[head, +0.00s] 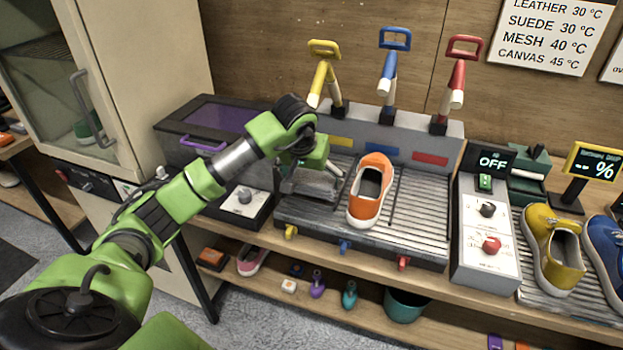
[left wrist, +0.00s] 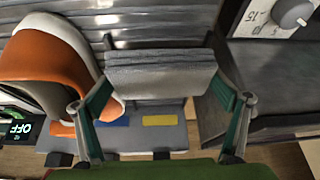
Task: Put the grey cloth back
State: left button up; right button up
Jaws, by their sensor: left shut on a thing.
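The grey cloth (left wrist: 160,75) shows in the left wrist view as a folded pad stretched between the two fingers of my left gripper (left wrist: 163,88). My left gripper is shut on it. In the head view this gripper (head: 318,178) is over the left part of the ribbed metal tray (head: 420,215), left of an orange sneaker (head: 369,195). The gripper partly hides the cloth there. Whether the cloth touches the tray is unclear. My right gripper is not in view.
Yellow (head: 322,75), blue (head: 390,70) and red (head: 460,75) handled tools stand behind the tray. A control box (head: 487,235) is right of it, and a purple-lidded box (head: 215,118) left. Yellow (head: 552,250) and blue shoes stand far right. A lower shelf holds small bottles.

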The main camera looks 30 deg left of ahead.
pick_arm(q)
jog(key=shift+f, duration=0.55)
jog(key=shift+f+b, duration=0.45)
jog(key=shift+f, duration=0.2)
jog(key=o, duration=1.3)
jog(key=shift+r, duration=0.1)
